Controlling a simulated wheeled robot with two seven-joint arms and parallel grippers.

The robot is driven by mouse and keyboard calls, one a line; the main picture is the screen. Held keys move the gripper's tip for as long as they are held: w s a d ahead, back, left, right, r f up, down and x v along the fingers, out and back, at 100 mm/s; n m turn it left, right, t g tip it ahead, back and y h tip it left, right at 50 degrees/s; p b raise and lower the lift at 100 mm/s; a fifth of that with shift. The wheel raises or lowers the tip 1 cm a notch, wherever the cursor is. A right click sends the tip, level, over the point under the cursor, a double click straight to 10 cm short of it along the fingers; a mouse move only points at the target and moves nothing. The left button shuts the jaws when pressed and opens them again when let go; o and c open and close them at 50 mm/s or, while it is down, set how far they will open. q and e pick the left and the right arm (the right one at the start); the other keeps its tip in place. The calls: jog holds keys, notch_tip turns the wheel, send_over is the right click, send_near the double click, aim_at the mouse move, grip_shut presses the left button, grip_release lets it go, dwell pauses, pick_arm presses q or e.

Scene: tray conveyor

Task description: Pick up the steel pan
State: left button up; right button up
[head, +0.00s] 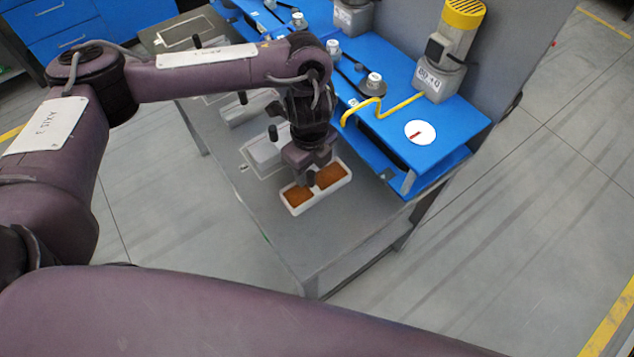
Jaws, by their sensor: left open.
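My left gripper (313,178) points down, open, over a white two-compartment tray (320,202) with brown contents on the grey table. Its fingers are close over the tray's middle; I cannot tell whether they touch it. A grey, steel-looking pan or box (262,152) with a black knob-like part above it lies just behind and left of the gripper, apart from it. I cannot tell for certain which thing is the steel pan. My right gripper is not in view.
More grey pan-like things with black knobs lie farther back along the grey table (265,215). The table's near end is clear.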

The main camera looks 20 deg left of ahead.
aim_at(311, 183)
pick_arm(q)
jog(key=shift+s+f, duration=0.25)
jog(key=shift+f, duration=0.7)
jog(key=f, duration=0.4)
jog(key=shift+w+f+b, duration=0.2)
jog(key=shift+b, duration=0.2)
jog(key=shift+d+r, duration=0.1)
grip_shut()
